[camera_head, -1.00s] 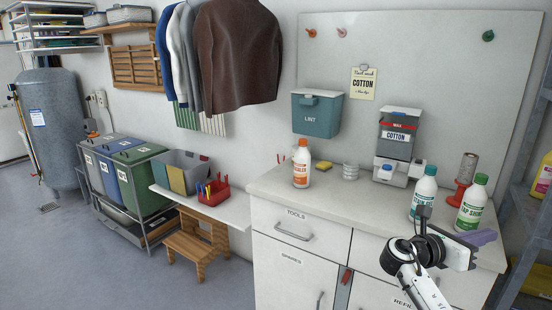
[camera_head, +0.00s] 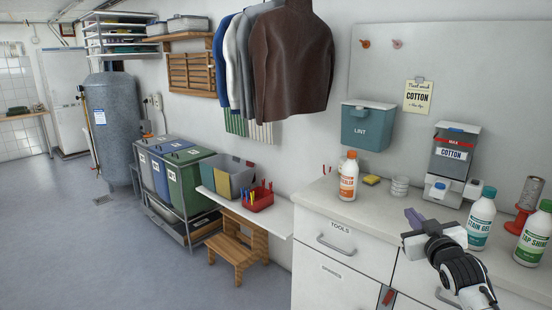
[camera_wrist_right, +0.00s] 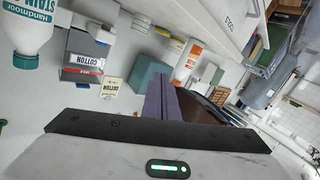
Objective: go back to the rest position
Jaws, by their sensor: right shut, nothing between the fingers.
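My right gripper (camera_head: 413,218) is in front of the white counter at the right of the head view. Its purple fingers are shut together with nothing between them. They also show in the right wrist view (camera_wrist_right: 162,98), pointing up the picture. The gripper is apart from the counter's bottles and boxes. My left gripper is in neither view now.
On the white counter (camera_head: 313,190) stand an orange-and-white bottle (camera_head: 348,178), a cotton dispenser (camera_head: 452,155), a stain gel bottle (camera_head: 481,220) and a tap shine bottle (camera_head: 534,236). Bins (camera_head: 188,180) and a wooden stool (camera_head: 236,255) stand left. The floor (camera_head: 90,250) at left is clear.

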